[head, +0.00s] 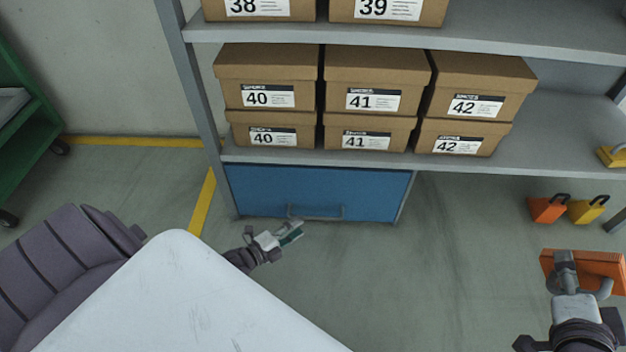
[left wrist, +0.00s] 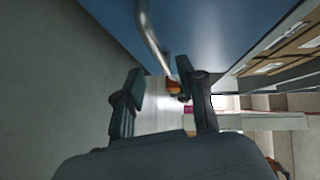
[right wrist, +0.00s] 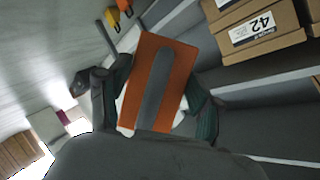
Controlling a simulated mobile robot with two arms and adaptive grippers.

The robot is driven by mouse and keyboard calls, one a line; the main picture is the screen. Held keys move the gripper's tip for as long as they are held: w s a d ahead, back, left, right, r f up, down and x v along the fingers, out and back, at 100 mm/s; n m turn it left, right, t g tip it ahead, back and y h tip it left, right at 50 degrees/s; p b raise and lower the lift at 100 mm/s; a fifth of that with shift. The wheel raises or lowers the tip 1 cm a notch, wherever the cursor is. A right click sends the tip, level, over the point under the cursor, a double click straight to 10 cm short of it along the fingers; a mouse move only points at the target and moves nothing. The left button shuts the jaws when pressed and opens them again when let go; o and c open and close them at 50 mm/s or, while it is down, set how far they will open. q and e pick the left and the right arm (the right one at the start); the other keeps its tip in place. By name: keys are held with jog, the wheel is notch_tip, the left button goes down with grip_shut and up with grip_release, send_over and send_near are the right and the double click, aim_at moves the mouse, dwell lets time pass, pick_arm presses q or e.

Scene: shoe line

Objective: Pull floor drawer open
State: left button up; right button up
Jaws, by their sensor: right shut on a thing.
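The blue floor drawer (head: 290,187) sits under the lowest shelf, and its front looks closed. Its grey bar handle (head: 325,216) runs along the lower front; the handle also shows in the left wrist view (left wrist: 150,40). My left gripper (head: 291,232) is just in front of the handle's left end. Its fingers (left wrist: 160,82) are apart with nothing between them, and the handle lies just ahead of the tips. My right gripper (head: 580,272) is at the far right, shut on an orange block (right wrist: 178,75) with a grey stripe, away from the drawer.
Shoe boxes (head: 375,65) stand on the shelf (head: 560,140) above the drawer. Orange (head: 546,209) and yellow (head: 588,210) handled items stand on the floor at right. A white surface (head: 180,300) fills the lower left. A green cart (head: 30,140) stands at left. The floor before the drawer is clear.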

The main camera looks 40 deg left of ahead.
aim_at(313, 217)
pick_arm(q)
jog(key=b+x, duration=0.2)
jog(key=x, duration=0.5)
jog(key=shift+f+b, duration=0.1)
jog(key=shift+b, duration=0.2)
jog(key=shift+w, duration=0.1)
grip_shut()
